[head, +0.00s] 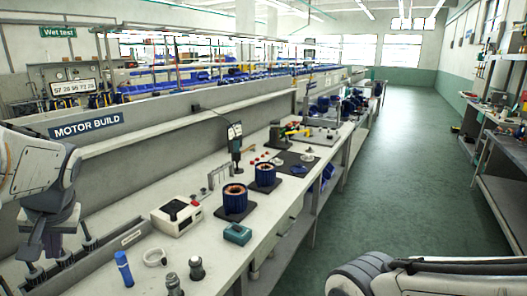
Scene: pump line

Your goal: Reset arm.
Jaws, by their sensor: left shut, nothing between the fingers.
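My left arm comes in from the left edge, pale and worn. Its gripper (42,240) points down over the left end of the workbench (218,266), shut and empty, close to a row of dark upright spindles (87,238). I cannot tell whether it touches them. Part of my right arm shows at the bottom right, over the aisle floor; its gripper is outside the picture.
The green aisle floor (400,190) is clear.

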